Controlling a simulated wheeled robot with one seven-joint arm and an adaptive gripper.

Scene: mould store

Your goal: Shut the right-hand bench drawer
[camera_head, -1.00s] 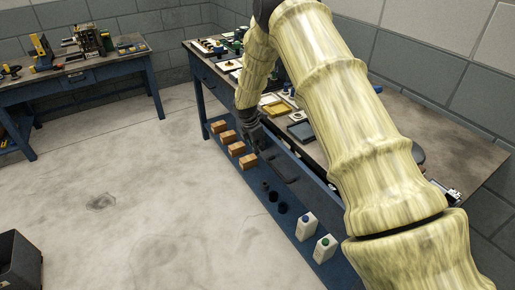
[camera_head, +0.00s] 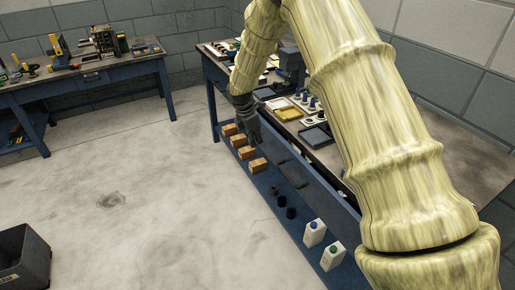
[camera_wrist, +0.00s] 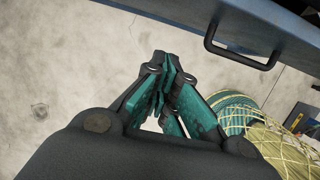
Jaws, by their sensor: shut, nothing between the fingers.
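The work bench (camera_head: 330,152) runs along the wall at the right in the head view, its blue front facing the open floor. A drawer front with a dark handle (camera_head: 298,183) shows on that side, partly hidden by my arm. I cannot tell how far out it stands. In the wrist view, a blue-grey drawer front (camera_wrist: 292,38) with a black bar handle (camera_wrist: 243,48) crosses the upper right. My gripper (camera_head: 252,139) is beside the bench front, above the lower shelf. Its closed, empty fingers (camera_wrist: 165,62) show in the wrist view, apart from the handle.
Another bench (camera_head: 95,75) stands at the back left. A dark bin (camera_head: 24,257) is at lower left. The floor between is clear.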

